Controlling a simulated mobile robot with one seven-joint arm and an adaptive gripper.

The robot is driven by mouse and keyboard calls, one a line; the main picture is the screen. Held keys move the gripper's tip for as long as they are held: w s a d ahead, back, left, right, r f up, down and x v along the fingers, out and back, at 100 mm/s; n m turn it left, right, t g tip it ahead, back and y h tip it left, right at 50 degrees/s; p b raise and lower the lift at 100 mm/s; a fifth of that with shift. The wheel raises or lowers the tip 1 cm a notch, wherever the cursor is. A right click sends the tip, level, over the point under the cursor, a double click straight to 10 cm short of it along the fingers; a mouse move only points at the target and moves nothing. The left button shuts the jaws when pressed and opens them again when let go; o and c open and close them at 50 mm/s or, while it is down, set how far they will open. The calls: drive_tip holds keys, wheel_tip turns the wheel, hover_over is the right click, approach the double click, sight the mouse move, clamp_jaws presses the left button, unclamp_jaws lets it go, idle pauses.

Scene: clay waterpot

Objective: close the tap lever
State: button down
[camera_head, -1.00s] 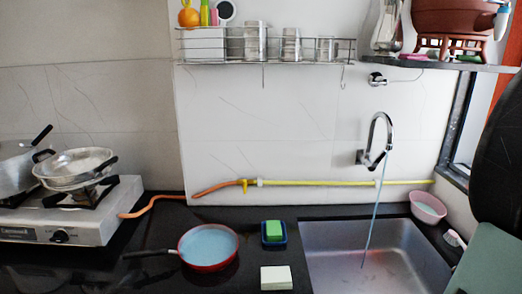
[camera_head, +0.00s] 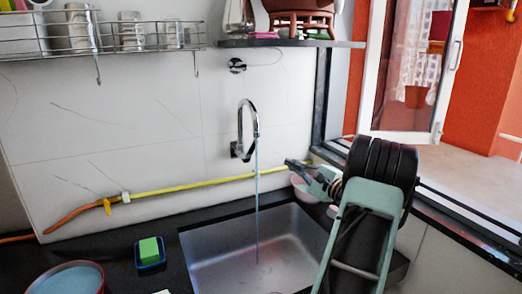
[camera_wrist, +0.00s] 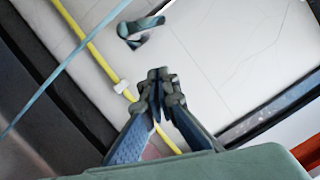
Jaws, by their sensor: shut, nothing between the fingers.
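The chrome tap (camera_head: 254,116) is on the white wall above the sink, with a curved spout and a thin blue water stream (camera_head: 257,200) running down into the basin. The dark tap lever (camera_head: 246,154) is low at the tap's wall mount; its exact angle is hard to tell. In the wrist view the tap's base and lever (camera_wrist: 140,28) show beyond my fingertips, apart from them. My gripper (camera_head: 290,163) is shut and empty, to the right of the tap and pointing left toward it. Its closed fingertips also show in the wrist view (camera_wrist: 161,76).
The metal sink (camera_head: 225,262) lies below. A yellow pipe (camera_head: 165,189) runs along the wall behind. A pink bowl (camera_head: 303,190) is beside my gripper. A green sponge (camera_head: 149,250) in a blue tray is left of the sink. A shelf (camera_head: 285,43) hangs above the tap.

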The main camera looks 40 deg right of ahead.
sight(249, 150)
drive_tip(key=w+a+r+p, duration=0.1)
drive_tip(key=w+a+r, duration=0.1)
drive_tip(key=w, duration=0.9)
drive_tip(key=shift+r, duration=0.45)
drive_tip(key=shift+a+f+b, duration=0.1)
drive_tip(key=shift+b, duration=0.35)
